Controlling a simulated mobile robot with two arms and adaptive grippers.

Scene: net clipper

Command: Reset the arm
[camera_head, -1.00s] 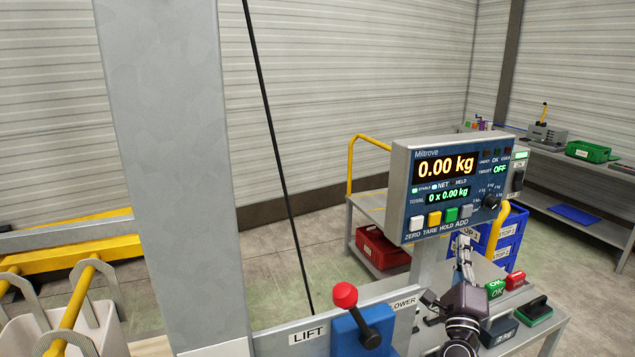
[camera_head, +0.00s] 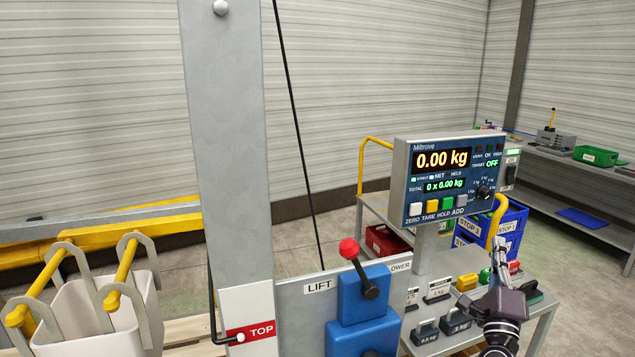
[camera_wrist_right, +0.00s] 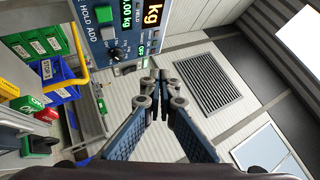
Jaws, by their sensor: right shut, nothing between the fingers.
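My right gripper (camera_head: 497,262) stands at the lower right in the head view, pointing up, just below and right of the weighing display (camera_head: 446,176). In the right wrist view the fingers of my right gripper (camera_wrist_right: 161,80) meet at their tips with nothing between them. The display reads 0.00 kg and shows at the top left of the right wrist view (camera_wrist_right: 120,22). The right gripper appears apart from it. My left gripper is not in view.
A blue lever box with a red knob (camera_head: 349,248) stands by the LIFT label. A grey post (camera_head: 226,150) rises at left, beside a white bag with yellow handles (camera_head: 77,310). Several weights (camera_head: 455,321) stand on the bench. Blue bins (camera_head: 509,230) are behind my right gripper.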

